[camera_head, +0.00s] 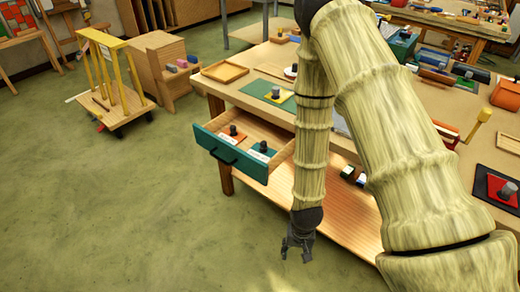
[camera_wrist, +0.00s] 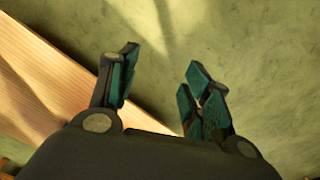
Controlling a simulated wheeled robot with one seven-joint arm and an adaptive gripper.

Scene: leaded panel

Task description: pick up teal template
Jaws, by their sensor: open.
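The teal template (camera_head: 269,153) is a flat piece with a dark knob, lying in the open drawer (camera_head: 226,150) at its right end. Beside it in the drawer lies an orange template (camera_head: 237,137) with a similar knob. My gripper (camera_head: 297,255) hangs low in front of the bench, below and to the right of the drawer. The wrist view shows its two teal-padded fingers (camera_wrist: 157,88) spread apart with nothing between them. No template shows in the wrist view.
The bench top (camera_head: 228,92) carries a wooden tray (camera_head: 225,71) and a green mat (camera_head: 256,86) with a yellow template. A lower wooden shelf (camera_head: 340,215) lies close to my gripper and shows in the wrist view (camera_wrist: 40,80). A cart (camera_head: 117,115) stands at left. The floor in front is clear.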

